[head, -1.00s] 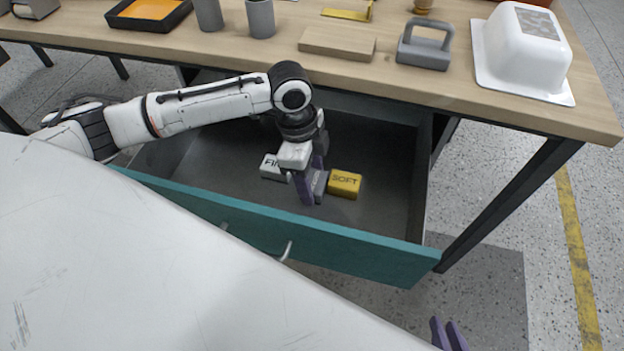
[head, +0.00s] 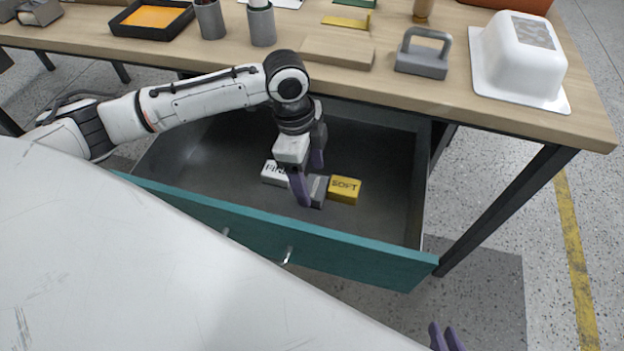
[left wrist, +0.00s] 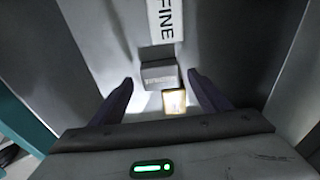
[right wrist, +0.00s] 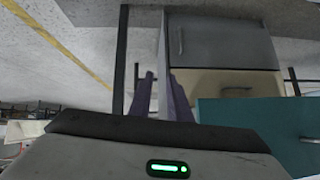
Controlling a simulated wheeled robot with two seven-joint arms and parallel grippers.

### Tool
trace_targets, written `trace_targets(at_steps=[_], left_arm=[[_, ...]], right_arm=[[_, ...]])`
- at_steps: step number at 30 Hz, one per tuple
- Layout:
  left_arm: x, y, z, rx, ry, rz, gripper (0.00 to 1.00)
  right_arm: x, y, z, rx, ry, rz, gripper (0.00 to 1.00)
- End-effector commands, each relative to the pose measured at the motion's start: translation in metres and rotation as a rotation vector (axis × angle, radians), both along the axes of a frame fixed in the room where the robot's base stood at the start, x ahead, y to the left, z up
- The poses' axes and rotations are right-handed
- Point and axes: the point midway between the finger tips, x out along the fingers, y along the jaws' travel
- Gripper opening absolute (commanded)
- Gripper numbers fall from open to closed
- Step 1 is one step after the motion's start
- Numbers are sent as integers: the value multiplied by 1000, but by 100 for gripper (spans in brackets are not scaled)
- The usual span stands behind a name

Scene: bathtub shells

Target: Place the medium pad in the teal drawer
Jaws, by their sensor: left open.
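The teal-fronted drawer (head: 340,262) is pulled out under the table. Inside it lie a white pad marked FINE (head: 274,172), a grey pad (head: 319,192) and a yellow pad marked SOFT (head: 344,190), with the grey one between the other two. The grey pad's label shows in the left wrist view but is too blurred to read (left wrist: 158,75). My left gripper (head: 309,178) is inside the drawer, fingers spread, just above the grey pad, partly covering it and the white pad. My right gripper (head: 447,338) is empty outside the drawer, its fingers a narrow gap apart.
The wooden table (head: 450,90) stands above the drawer. On it are a wood block (head: 338,52), a grey handled block (head: 422,58), grey cups (head: 262,25), an orange-lined tray (head: 118,27) and a white tub shell (head: 520,55). The drawer's right part is bare.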

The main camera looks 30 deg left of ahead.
Motion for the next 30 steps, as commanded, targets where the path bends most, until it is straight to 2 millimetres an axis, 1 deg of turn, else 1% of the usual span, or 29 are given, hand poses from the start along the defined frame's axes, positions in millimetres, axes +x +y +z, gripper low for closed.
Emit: trace_targets(at_steps=[1,6,9,12,16,26,29,30], left_arm=[[1,2,17,1,-5,1,70],[-1,7,53,0,-4,1,70],[-2,10,68,1,-3,0,70],[-2,12,79,0,-1,0,70],[-3,13,86,0,-1,0,70],[-3,13,87,0,0,0,70],[-3,13,93,0,0,0,70],[-3,13,98,0,0,0,70]], right_arm=[[-1,-1,6,-5,4,3,17],[-2,-2,8,-23,15,12,17],[-2,-4,7,-31,21,15,17],[1,-4,9,-36,17,18,17],[4,-5,10,-40,14,19,17],[2,-6,7,-43,20,19,17],[2,-6,14,-43,19,19,17],[2,-6,19,-44,19,19,17]])
